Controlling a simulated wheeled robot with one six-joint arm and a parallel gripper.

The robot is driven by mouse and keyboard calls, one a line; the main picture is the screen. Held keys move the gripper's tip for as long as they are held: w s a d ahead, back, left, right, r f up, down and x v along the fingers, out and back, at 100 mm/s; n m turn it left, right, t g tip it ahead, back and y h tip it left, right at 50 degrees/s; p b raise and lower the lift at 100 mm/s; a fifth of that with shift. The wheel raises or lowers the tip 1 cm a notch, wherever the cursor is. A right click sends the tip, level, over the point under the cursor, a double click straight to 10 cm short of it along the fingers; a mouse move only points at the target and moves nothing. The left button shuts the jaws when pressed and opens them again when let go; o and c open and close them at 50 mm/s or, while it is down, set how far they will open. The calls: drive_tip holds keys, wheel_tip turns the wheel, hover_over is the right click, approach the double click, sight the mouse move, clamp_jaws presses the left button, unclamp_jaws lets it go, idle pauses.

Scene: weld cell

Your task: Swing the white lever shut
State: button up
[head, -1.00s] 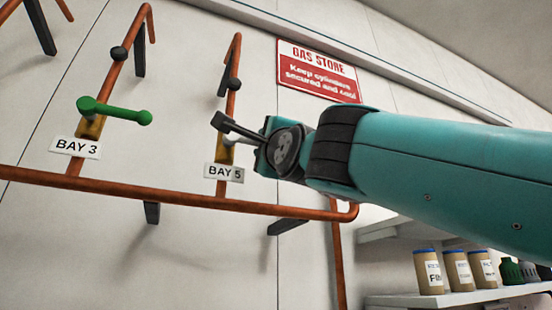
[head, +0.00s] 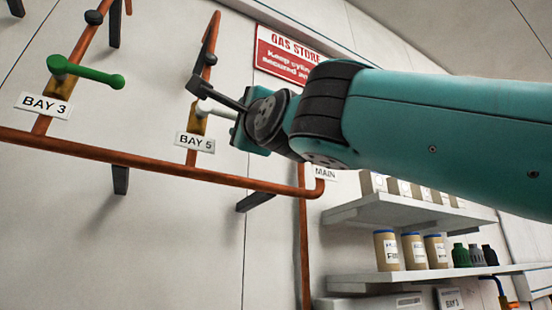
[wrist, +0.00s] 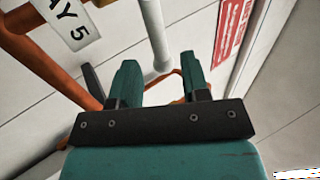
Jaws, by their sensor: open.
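The white lever (head: 217,110) is on the brass valve (head: 197,122) above the BAY 5 label. It sticks out to the right, crosswise to its copper pipe, and its outer end is hidden at my gripper. My gripper (head: 226,103) is at the lever from the right. In the wrist view the white lever (wrist: 156,38) runs from the top down toward the gap between the two teal fingers of my open gripper (wrist: 159,78). I cannot tell whether a finger touches it.
A green lever (head: 90,73) at BAY 3 sticks out to the left of BAY 5. A copper pipe (head: 130,158) runs below both. A red gas store sign (head: 288,58) is behind my arm. Shelves with jars (head: 387,250) stand at lower right.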

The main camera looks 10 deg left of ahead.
drive_tip(key=b+v, duration=0.8)
drive_tip(key=v, duration=0.5)
drive_tip(key=shift+s+f, duration=0.1)
drive_tip(key=w+f+n+g+h, duration=0.1)
drive_tip(key=w+f+n+g, duration=0.25)
drive_tip(key=f, duration=0.65)
drive_tip(key=w+f+n+g+h, duration=0.25)
drive_tip(key=w+f+n, duration=0.2)
drive_tip(key=f, duration=0.45)
drive_tip(key=d+f+n+g+h, duration=0.2)
drive_tip(key=d+f+g, duration=0.1)
drive_tip(key=f, duration=0.7)
drive_tip(key=d+f+n+g+h, duration=0.1)
drive_tip(key=d+f+n+g, duration=0.2)
drive_tip(key=f, duration=0.6)
drive_tip(key=s+d+f+n+g+h, duration=0.2)
drive_tip(key=s+d+f+g, duration=0.2)
drive_tip(key=s+d+f, duration=0.2)
drive_tip(key=s+d+f+n+g+h, duration=0.2)
drive_tip(key=s+d+f, duration=0.5)
drive_tip(key=s+f, duration=0.4)
wheel_tip(320, 180, down, 4)
drive_tip(key=shift+d+n+g, duration=0.15)
drive_tip(key=shift+n+g, duration=0.45)
drive_tip(key=shift+g, duration=0.4)
